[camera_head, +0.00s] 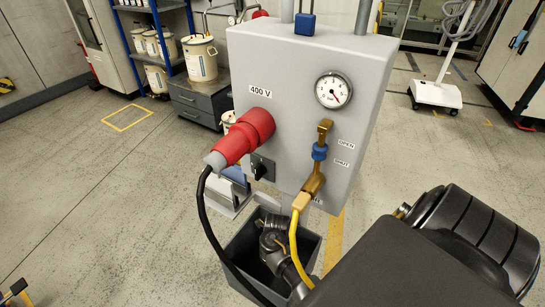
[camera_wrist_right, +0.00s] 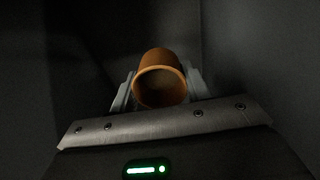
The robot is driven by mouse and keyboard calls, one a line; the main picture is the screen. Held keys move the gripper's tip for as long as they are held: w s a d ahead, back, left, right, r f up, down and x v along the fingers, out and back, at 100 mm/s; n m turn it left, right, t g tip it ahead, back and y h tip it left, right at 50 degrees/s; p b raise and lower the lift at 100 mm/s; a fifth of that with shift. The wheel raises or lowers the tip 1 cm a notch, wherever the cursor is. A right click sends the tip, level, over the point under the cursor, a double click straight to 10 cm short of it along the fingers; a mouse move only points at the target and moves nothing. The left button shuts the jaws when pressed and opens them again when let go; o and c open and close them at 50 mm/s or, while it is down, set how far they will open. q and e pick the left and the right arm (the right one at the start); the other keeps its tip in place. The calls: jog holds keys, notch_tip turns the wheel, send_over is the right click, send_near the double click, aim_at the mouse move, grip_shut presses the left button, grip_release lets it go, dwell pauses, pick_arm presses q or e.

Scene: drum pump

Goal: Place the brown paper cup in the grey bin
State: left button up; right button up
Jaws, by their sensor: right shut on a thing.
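The grey bin (camera_head: 309,244) stands on the floor below the grey control box in the head view. My right arm reaches down into it, and the arm hides much of its inside. In the right wrist view, the brown paper cup (camera_wrist_right: 158,62) sits between the two fingers of my right gripper (camera_wrist_right: 160,88), which is shut on it. The cup's open end faces the camera. Dark walls surround the cup and gripper in that view. The cup's distance from the bin floor cannot be told. The cup does not show in the head view.
The grey control box (camera_head: 300,80) hangs close above the bin. A red plug (camera_head: 245,137) with a black cable and a brass valve (camera_head: 314,180) with a yellow hose stick out from its front. Open floor lies left.

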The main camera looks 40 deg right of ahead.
notch_tip(320, 180, down, 6)
jog(key=shift+f+b, duration=0.1)
jog(key=shift+b, duration=1.05)
jog(key=shift+f+b, duration=0.55)
jog(key=shift+f, duration=1.4)
jog(key=shift+f, duration=0.1)
jog(key=shift+f, duration=0.15)
jog(key=o, duration=1)
jog(key=shift+c, duration=0.2)
notch_tip(320, 180, up, 12)
jog(key=p, duration=0.4)
jog(key=shift+r, duration=0.25)
